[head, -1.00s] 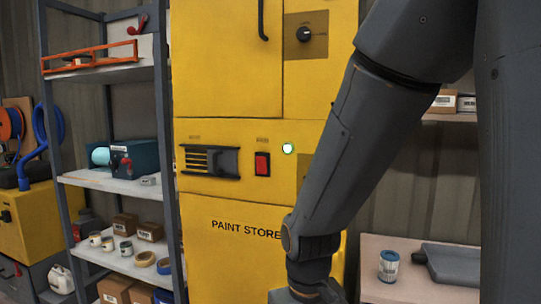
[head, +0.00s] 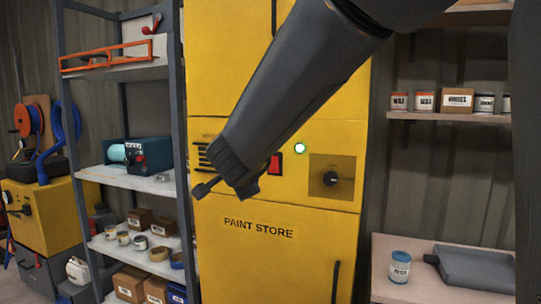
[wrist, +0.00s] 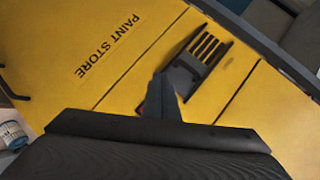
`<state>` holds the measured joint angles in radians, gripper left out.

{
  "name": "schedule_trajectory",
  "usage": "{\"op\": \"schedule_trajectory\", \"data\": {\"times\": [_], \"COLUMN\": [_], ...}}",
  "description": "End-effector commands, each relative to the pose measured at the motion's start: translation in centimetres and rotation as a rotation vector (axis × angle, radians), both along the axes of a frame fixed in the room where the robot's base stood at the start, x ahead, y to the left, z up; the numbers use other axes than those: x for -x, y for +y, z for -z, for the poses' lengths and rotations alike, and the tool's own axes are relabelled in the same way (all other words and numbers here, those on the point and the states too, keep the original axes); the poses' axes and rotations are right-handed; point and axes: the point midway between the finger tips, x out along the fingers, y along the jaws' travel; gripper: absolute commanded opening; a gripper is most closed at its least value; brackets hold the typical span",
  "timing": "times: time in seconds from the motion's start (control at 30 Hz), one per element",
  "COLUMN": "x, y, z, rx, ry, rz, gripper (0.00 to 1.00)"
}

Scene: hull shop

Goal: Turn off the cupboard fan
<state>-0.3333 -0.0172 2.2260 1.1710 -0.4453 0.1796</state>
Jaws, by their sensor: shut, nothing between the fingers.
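The yellow cupboard (head: 310,235), lettered PAINT STORE, stands in front of me. On its middle panel a red switch (head: 275,166) shows only in part, because my arm covers its left side. A green lamp (head: 300,148) with a bright centre is lit to its upper right. A slotted dark vent (head: 203,155) is left of the switch, partly covered by my arm. The vent also shows in the wrist view (wrist: 199,56). There my gripper (wrist: 163,82) is shut and empty in front of the panel, with a reddish sliver at its left side. I cannot tell whether it touches.
A black knob (head: 331,178) on a brown plate sits right of the lamp. A shelf rack (head: 125,183) with cans and boxes stands left. At right, a bench (head: 388,292) holds a blue-labelled can (head: 400,267) and a grey tray (head: 475,266).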

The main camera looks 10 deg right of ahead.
Motion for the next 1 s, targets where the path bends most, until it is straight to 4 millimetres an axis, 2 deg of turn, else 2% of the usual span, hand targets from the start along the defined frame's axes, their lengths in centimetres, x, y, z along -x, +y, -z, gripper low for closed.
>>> {"op": "schedule_trajectory", "data": {"times": [0.03, 0.1, 0.23, 0.4, 0.5, 0.83, 1.0], "x": [-0.3, 0.1, 1.8, 4.1, 4.7, 4.7, 4.0], "y": [0.0, -0.8, -1.9, -2.5, -2.6, -2.7, -3.4], "z": [-2.5, -4.8, -7.0, -7.7, -7.7, -7.6, -7.2], "rx": [-0.069, -0.159, -0.29, -0.377, -0.394, -0.396, -0.395], "ry": [-0.054, -0.103, -0.143, -0.142, -0.139, -0.137, -0.137], "rz": [0.1, 0.247, 0.473, 0.647, 0.685, 0.692, 0.694], "gripper": [0.0, 0.0, 0.0, 0.0, 0.0, 0.0, 0.0]}}
